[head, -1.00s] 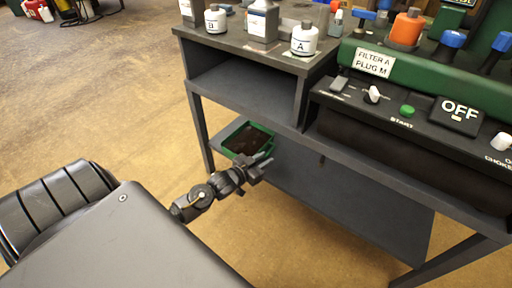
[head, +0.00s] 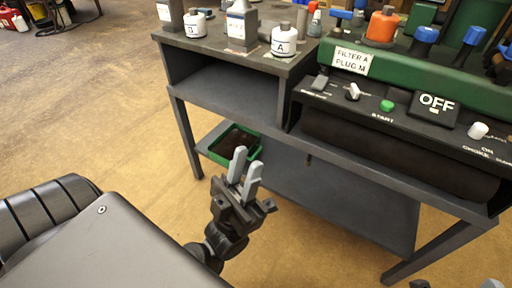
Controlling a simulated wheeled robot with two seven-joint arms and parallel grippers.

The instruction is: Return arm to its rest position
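My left gripper (head: 245,168) is in front of the workbench (head: 225,86), over the floor and near the lower shelf's front edge in the picture. Its two light grey fingers point up and away, with a narrow gap and nothing between them. It overlaps the green tray (head: 254,152) in the picture; I see no clear contact. At the bottom right edge two small grey tips show, perhaps my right gripper (head: 455,284); the rest is cut off.
The bench carries white bottles A (head: 284,40) and B (head: 196,23), a grey container (head: 241,25) and a green machine (head: 440,74) with an OFF switch (head: 433,107). The lower shelf (head: 330,197) is mostly clear. Open floor lies left.

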